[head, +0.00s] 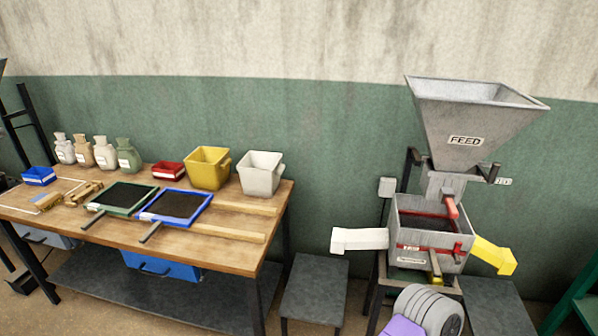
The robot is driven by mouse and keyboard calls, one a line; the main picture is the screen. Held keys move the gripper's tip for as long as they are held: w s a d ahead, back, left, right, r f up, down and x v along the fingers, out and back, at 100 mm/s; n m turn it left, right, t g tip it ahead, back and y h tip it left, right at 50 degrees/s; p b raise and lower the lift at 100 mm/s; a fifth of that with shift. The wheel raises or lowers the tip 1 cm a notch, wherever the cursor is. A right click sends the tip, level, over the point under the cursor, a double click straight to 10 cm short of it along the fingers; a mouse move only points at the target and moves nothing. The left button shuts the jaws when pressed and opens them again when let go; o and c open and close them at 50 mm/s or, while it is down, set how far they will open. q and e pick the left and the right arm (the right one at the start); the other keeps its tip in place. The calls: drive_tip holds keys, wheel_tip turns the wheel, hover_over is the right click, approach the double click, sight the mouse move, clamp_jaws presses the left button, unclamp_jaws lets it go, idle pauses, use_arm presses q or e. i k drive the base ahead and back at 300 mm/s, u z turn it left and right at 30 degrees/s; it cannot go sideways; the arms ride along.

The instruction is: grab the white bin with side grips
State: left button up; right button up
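The white bin (260,174) stands upright at the right end of the wooden table (232,252), near its back edge. It is open at the top, and a small grip shows on its right side. Its left side grip cannot be made out clearly. Neither of my grippers shows in the head view, so nothing is seen touching the bin.
A yellow bin (207,168) stands close to the left of the white bin. Wooden rails (228,233) and framed sieves (175,205) lie in front. A grey stool (315,289) and the feed machine (430,228) stand to the right of the table.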

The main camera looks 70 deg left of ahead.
sight(260, 173)
drive_tip(key=i, duration=1.95)
drive_tip(key=u, duration=3.95)
drive_tip(key=i, duration=1)
